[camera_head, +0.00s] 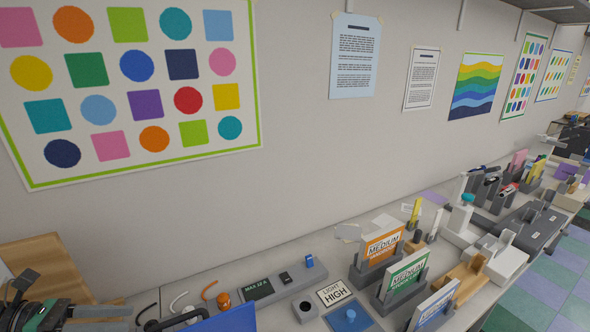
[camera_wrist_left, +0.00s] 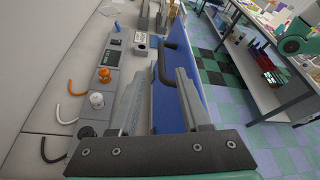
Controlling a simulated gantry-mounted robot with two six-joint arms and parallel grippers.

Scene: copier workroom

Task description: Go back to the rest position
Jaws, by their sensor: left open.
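My left gripper (camera_head: 128,318) is at the lower left corner of the head view, above the bench. In the left wrist view its two grey fingers (camera_wrist_left: 160,78) stand apart, with nothing clamped between them. A blue panel (camera_wrist_left: 193,62) with a black handle (camera_wrist_left: 162,62) shows between and beyond the fingers. I cannot tell how far the handle is from them. In the head view the blue panel (camera_head: 226,320) is at the bottom edge, partly cut off. My right gripper is in neither view.
A grey bench (camera_head: 215,285) runs along the wall. It carries orange (camera_head: 380,244) and green (camera_head: 404,278) signs in dark holders, a LIGHT HIGH sign (camera_head: 334,292) and a blue plate (camera_head: 348,318). Tiled floor (camera_wrist_left: 225,75) lies beyond the bench.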

